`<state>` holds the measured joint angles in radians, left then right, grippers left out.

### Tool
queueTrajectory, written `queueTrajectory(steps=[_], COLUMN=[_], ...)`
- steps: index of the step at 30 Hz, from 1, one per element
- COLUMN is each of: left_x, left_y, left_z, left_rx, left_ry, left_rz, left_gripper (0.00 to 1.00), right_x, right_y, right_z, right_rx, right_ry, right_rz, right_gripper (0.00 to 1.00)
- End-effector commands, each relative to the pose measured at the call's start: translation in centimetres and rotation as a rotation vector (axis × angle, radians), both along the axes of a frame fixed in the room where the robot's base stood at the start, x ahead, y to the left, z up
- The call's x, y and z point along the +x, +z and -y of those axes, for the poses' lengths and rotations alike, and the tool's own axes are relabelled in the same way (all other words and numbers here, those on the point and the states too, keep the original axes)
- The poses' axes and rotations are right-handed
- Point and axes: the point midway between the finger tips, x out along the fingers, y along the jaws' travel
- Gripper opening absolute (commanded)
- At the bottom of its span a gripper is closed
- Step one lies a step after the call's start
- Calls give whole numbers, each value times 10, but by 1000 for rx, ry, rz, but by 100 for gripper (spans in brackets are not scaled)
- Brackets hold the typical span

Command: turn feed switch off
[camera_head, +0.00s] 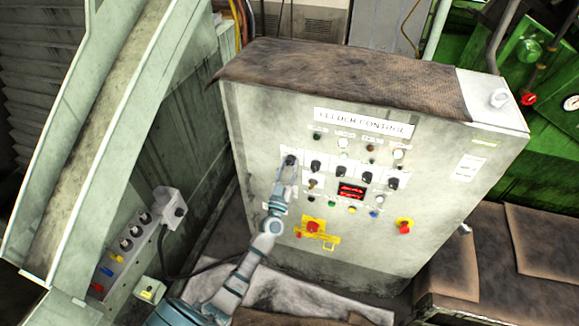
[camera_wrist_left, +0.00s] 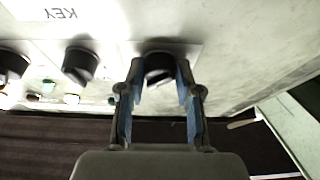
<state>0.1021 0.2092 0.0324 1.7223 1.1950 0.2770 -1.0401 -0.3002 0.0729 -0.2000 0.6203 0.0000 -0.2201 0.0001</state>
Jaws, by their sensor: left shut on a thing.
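The feeder control panel (camera_head: 262,118) is a pale, worn metal box front with several black knobs, lamps and a red display. The feed switch appears to be the black knob (camera_head: 290,160) at the panel's left end; its label cannot be read. It also shows in the left wrist view (camera_wrist_left: 159,66). My left gripper (camera_head: 287,172) reaches up to this knob from below. In the left wrist view its two fingers (camera_wrist_left: 160,84) stand on either side of the knob and are shut on it. The knob's exact pointing direction is partly hidden. My right gripper is not in view.
Other black knobs (camera_head: 316,167) sit close to the right of the held one. A socket strip (camera_head: 128,245) and a sloping chute (camera_head: 95,130) stand at the left.

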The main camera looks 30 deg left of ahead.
Motion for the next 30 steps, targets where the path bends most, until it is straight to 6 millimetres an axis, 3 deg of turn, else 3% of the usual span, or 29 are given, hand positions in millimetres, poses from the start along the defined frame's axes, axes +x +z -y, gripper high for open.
queueTrajectory(steps=[30], left_x=[2], left_y=[1], left_z=[8], left_rx=[-668], left_ry=[-5], left_rz=[155], left_gripper=[0], right_x=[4], right_y=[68], right_z=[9], right_rx=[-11], right_ry=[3], right_rz=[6], right_gripper=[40])
